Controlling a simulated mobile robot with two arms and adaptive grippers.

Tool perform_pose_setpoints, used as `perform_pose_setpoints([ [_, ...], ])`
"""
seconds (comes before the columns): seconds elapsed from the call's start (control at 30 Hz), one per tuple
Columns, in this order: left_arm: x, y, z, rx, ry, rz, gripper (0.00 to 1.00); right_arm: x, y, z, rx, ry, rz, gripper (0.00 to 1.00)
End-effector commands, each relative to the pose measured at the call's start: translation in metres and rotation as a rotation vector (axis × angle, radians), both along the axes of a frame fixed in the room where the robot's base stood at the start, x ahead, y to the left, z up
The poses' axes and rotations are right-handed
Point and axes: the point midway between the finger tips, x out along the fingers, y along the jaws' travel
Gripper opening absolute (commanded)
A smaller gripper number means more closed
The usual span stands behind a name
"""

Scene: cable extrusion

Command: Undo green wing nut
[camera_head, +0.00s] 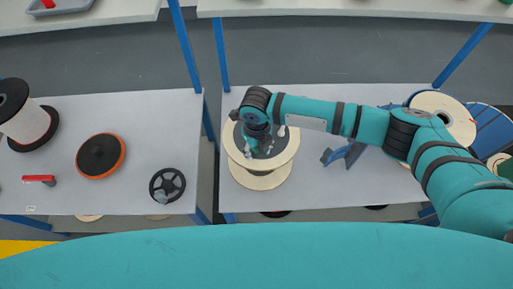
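A large pale spool (262,179) with a dark grey centre stands on the right table. My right arm comes in from the right, and its gripper (259,149) is over the spool's centre, pointing down. The gripper is small and partly covered by its own wrist, so I cannot tell whether its fingers are open or shut, or whether they touch anything. Small pale parts show around it on the dark centre. I cannot make out a green wing nut for sure; the area under the gripper is hidden. My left gripper is not in view.
A blue stand (343,153) is right of the spool, and a large cable spool (446,112) stands farther right. The left table holds an orange-rimmed black disc (101,156), a black handwheel (167,185), a red-handled tool (39,179) and a white spool (27,124). A gap separates the tables.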

Motion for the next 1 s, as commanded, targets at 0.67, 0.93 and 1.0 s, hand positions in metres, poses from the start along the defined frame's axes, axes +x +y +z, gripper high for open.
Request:
perform_pose_setpoints([
  [0.67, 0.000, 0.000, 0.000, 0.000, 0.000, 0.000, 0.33, 0.001, 0.000, 0.108, 0.000, -0.002, 0.001, 0.38],
  [0.93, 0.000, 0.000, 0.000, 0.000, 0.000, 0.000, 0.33, 0.000, 0.000, 0.120, 0.000, 0.000, 0.001, 0.38],
  [1.0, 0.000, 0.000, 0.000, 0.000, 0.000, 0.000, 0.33, 0.000, 0.000, 0.120, 0.000, 0.000, 0.001, 0.38],
])
